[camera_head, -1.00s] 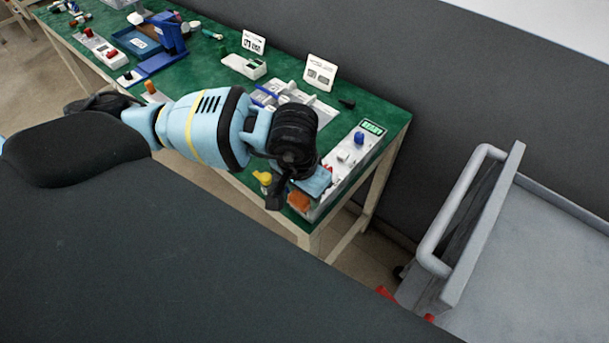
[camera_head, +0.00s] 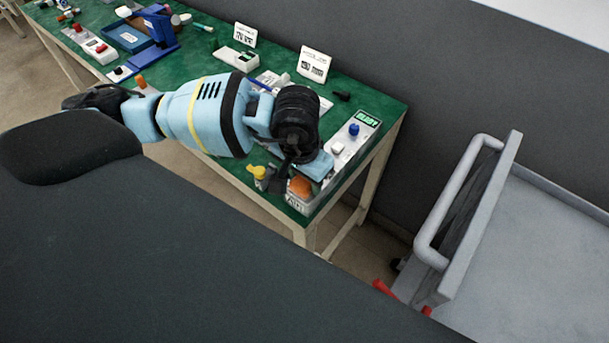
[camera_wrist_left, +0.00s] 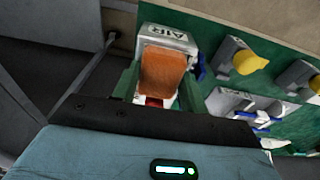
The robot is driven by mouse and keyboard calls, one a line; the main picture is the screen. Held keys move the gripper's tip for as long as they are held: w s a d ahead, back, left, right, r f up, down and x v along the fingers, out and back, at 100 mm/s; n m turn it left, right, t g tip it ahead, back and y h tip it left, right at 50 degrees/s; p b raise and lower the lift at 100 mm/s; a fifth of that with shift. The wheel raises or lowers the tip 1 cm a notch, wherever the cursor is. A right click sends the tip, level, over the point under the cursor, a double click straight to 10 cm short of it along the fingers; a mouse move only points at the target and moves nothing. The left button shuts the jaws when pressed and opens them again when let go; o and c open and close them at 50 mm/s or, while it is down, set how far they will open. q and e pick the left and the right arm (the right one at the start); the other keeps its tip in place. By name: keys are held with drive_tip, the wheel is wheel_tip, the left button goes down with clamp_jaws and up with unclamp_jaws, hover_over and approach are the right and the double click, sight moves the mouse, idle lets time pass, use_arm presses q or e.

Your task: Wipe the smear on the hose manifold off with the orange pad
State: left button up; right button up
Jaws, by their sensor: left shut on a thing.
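The hose manifold (camera_head: 345,148) is a long pale unit along the table's right edge, with a lit display, a blue knob and a white knob. Its near end carries an AIR label, which also shows on the manifold in the left wrist view (camera_wrist_left: 165,36). My left gripper (camera_head: 291,184) is shut on the orange pad (camera_head: 300,187), at the manifold's near end. In the left wrist view the pad (camera_wrist_left: 163,70) sits over the manifold just behind the AIR label. I cannot tell whether it touches. No smear is discernible; the gripper hides part of the manifold. My right gripper is out of view.
A yellow-topped valve (camera_head: 257,172) stands close left of the pad; it also shows in the wrist view (camera_wrist_left: 247,62). Sign cards (camera_head: 314,65) and other devices stand further back on the green table (camera_head: 375,98). A grey cart (camera_head: 540,240) is at the right.

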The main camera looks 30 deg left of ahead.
use_arm(q)
drive_tip(key=shift+s+a, duration=0.1)
drive_tip(key=shift+s, duration=0.1)
drive_tip(key=shift+s+a+r, duration=0.1)
drive_tip(key=shift+s, duration=0.7)
drive_tip(key=shift+w, duration=0.7)
drive_tip(key=shift+w+d, duration=0.2)
drive_tip(key=shift+w, duration=0.25)
drive_tip(key=shift+s, duration=0.15)
drive_tip(key=shift+s+a+f, duration=0.1)
drive_tip(key=shift+s+f, duration=0.05)
drive_tip(key=shift+s, duration=0.45)
drive_tip(key=shift+s+a+f, duration=0.1)
drive_tip(key=shift+s, duration=0.45)
